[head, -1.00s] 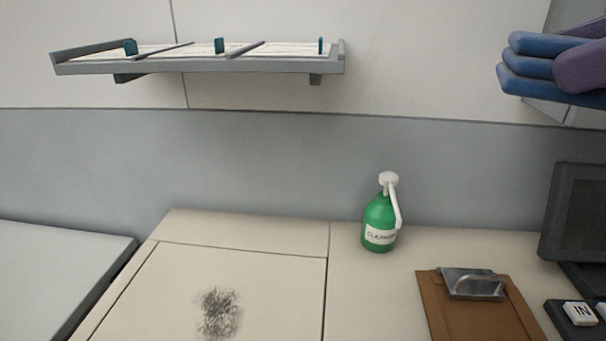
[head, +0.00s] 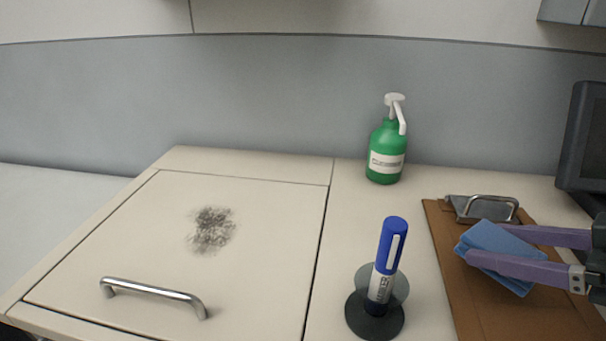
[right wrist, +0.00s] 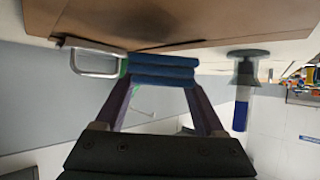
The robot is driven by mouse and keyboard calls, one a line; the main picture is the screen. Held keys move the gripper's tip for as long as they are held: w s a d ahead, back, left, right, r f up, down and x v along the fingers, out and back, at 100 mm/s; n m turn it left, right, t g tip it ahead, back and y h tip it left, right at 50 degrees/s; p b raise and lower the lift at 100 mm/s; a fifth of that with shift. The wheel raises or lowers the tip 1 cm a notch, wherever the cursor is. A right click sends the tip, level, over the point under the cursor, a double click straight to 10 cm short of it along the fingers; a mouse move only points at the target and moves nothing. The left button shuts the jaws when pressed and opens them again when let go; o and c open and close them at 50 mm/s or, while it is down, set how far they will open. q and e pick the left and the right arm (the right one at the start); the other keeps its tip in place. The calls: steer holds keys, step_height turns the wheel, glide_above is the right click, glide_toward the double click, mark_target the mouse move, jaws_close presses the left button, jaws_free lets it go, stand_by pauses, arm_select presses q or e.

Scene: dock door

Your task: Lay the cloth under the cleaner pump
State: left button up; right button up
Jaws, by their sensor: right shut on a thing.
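The green cleaner pump (head: 386,155) with a white head stands upright at the back of the counter, left of the clipboard. My right gripper (head: 490,246) has purple fingers shut on a folded blue cloth (head: 512,250). The cloth is over the brown clipboard, in front of and to the right of the pump. In the right wrist view the layered cloth (right wrist: 163,69) sits between the fingertips close to the board; I cannot tell if it touches. My left gripper is not in view.
The clipboard (head: 465,290) has a metal clip (head: 482,208). A blue-capped marker (head: 386,262) stands in a dark round holder (head: 374,317) in front of the pump. A dark smudge (head: 212,230) marks the panel with a metal handle (head: 153,292). A monitor (head: 585,140) stands at right.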

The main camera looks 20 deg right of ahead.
steer(key=b, duration=0.3)
glide_above(386, 212)
steer(key=shift+s+r, duration=0.1)
steer(key=shift+s, duration=0.25)
steer(key=f, duration=0.3)
steer(key=shift+w+b, duration=0.3)
steer(key=shift+w, duration=0.05)
steer(key=shift+f, duration=0.25)
steer(key=shift+f, duration=0.15)
steer(key=o, duration=1.5)
steer(key=shift+c, duration=0.2)
